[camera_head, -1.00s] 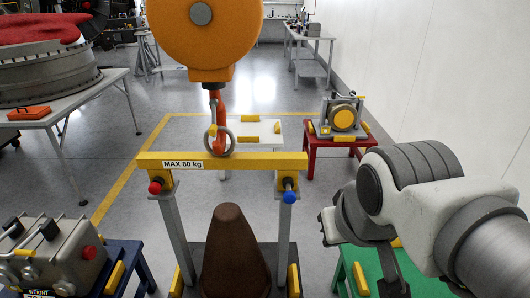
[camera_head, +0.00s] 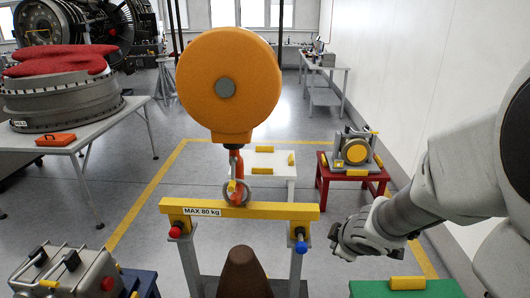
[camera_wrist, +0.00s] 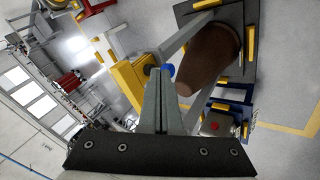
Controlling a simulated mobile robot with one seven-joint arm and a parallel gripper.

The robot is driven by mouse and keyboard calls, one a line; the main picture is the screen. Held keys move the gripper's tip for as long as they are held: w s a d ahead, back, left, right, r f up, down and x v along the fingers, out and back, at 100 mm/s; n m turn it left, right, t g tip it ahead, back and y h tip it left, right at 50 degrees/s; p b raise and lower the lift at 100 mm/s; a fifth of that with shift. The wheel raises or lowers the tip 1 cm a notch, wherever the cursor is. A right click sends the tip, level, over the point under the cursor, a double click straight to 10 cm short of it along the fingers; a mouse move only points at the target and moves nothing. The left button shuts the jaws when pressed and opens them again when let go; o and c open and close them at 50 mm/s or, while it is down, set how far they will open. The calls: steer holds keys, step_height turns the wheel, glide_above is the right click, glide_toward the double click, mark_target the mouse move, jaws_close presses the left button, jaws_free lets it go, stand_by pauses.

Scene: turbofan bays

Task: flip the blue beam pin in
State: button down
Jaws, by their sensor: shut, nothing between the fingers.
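The blue beam pin (camera_head: 301,247) sits at the right end of the yellow beam (camera_head: 250,208), marked MAX 80 kg, where the beam meets the right grey post. My gripper (camera_head: 338,242) is just right of the blue pin, shut and empty. In the wrist view, the closed fingers (camera_wrist: 161,75) point at the beam end, and the blue pin (camera_wrist: 169,70) shows right beside their tips. I cannot tell whether they touch. A red pin (camera_head: 175,231) is at the beam's left end.
An orange hoist (camera_head: 228,88) hangs above the beam, its hook in the beam's ring (camera_head: 236,192). A brown cone (camera_head: 243,272) stands between the posts. A green table (camera_head: 440,288) is at the lower right and a red table (camera_head: 352,183) behind.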

mark_target(301, 240)
steer(key=f+n+y+p, duration=0.1)
steer(key=s+a+f+n+g+y, duration=0.1)
steer(key=s+a+f+n+y+p, duration=0.1)
steer(key=y, duration=0.1)
steer(key=shift+s+a+n+p, duration=0.15)
steer(key=shift+s+n+p, duration=0.1)
steer(key=shift+n+p, duration=0.1)
steer(key=w+a+f+b, duration=0.2)
steer(key=w+f+b, duration=0.2)
steer(key=w+f, duration=0.3)
steer(key=shift+w+a+f+b, duration=0.35)
steer(key=shift+w+a+f, duration=0.05)
steer(key=shift+w, duration=0.7)
